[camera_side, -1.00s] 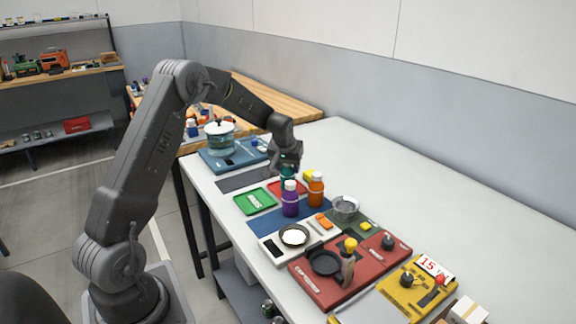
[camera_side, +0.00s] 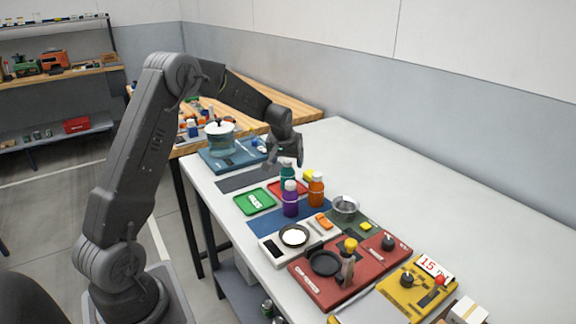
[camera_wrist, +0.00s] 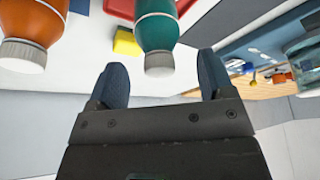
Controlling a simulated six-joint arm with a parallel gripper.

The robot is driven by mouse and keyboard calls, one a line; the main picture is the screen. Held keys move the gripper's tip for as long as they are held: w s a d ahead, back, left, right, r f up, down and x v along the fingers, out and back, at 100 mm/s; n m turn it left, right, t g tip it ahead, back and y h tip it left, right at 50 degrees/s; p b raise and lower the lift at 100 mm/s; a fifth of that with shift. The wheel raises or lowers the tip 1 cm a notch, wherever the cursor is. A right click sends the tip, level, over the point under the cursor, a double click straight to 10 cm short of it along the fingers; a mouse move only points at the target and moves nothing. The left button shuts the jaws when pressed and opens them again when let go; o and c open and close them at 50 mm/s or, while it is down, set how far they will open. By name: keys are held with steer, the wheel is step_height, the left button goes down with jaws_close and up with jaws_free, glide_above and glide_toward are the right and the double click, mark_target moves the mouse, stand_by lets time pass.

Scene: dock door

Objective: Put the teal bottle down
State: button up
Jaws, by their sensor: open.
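The teal bottle (camera_side: 287,176) stands upright on the table among the other bottles, just behind the purple bottle (camera_side: 290,200). In the wrist view the teal bottle (camera_wrist: 157,30) shows with its white cap towards me, ahead of the space between my fingers. My gripper (camera_side: 284,160) is open and empty, a little above and behind the teal bottle. The wrist view shows the two blue-grey fingers of my gripper (camera_wrist: 162,82) spread apart, not touching the bottle. The teal bottle's base is partly hidden by the purple bottle in the side view.
An orange bottle (camera_side: 316,190) stands to the right of the teal one. A red tray (camera_side: 274,188) and a green tray (camera_side: 255,201) lie close by. A glass pot (camera_side: 219,140) sits on a blue board behind.

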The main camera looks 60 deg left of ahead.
steer(key=s+d+r+m, duration=0.1)
steer(key=s+d+r, duration=0.3)
steer(key=d+r, duration=0.25)
steer(key=s+d+r+m, duration=0.1)
steer(key=s+d+r, duration=0.35)
steer(key=r, duration=0.35)
steer(key=s+d+m+t+h, duration=0.1)
steer(key=s+d+m, duration=0.2)
steer(key=s+d, duration=0.5)
steer(key=s+d+m+t+h, duration=0.1)
steer(key=s+d+m, duration=0.2)
steer(key=s+d, duration=0.5)
steer(key=s, duration=0.4)
steer(key=shift+s+d+h, duration=0.25)
steer(key=shift+s+h, duration=0.1)
steer(key=shift+h, duration=0.05)
